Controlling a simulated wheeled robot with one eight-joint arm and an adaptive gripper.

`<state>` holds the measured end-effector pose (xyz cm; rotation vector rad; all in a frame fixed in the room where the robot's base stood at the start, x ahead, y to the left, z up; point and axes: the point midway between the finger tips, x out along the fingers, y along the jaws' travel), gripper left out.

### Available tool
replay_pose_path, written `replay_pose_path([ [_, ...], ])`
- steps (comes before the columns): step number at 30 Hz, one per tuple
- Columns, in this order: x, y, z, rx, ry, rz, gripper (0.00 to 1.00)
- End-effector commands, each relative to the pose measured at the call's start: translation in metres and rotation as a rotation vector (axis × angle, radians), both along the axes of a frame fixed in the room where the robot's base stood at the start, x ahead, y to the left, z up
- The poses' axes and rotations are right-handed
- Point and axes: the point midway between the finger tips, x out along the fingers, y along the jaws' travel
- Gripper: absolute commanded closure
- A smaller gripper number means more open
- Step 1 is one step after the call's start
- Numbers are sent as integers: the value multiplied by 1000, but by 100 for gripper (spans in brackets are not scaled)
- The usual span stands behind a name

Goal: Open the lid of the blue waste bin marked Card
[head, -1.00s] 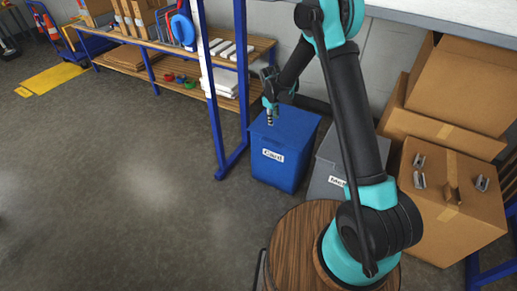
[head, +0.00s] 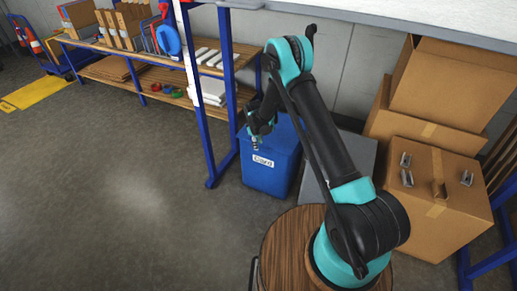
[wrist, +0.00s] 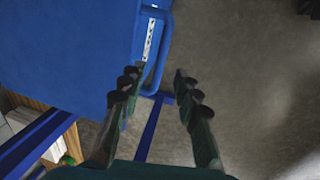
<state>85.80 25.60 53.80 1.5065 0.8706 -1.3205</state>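The blue waste bin (head: 270,175) stands on the floor, with a white "Card" label (head: 262,161) on its front. Its lid is down, partly hidden by my arm in the head view. In the wrist view the blue lid (wrist: 65,50) fills the upper left, and a blue handle bar (wrist: 163,55) runs along its edge. My gripper (head: 256,146) is at the bin's upper front edge. In the wrist view my gripper (wrist: 158,75) is open and empty, with the lower end of the handle near the gap between its fingertips. I cannot tell whether they touch.
A grey bin (head: 345,160) stands right of the blue one, partly behind my arm. Cardboard boxes (head: 435,165) are stacked farther right. A shelf with blue posts (head: 207,100) stands close on the left. The floor (head: 110,200) in front is clear.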

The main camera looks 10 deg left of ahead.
Motion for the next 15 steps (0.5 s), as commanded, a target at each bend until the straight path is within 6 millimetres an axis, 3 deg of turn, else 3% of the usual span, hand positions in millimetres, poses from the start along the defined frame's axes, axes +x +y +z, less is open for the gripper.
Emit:
replay_pose_path([
  [6,5,-2,-30,0,0,0,68],
  [15,7,-3,-42,0,0,0,68],
])
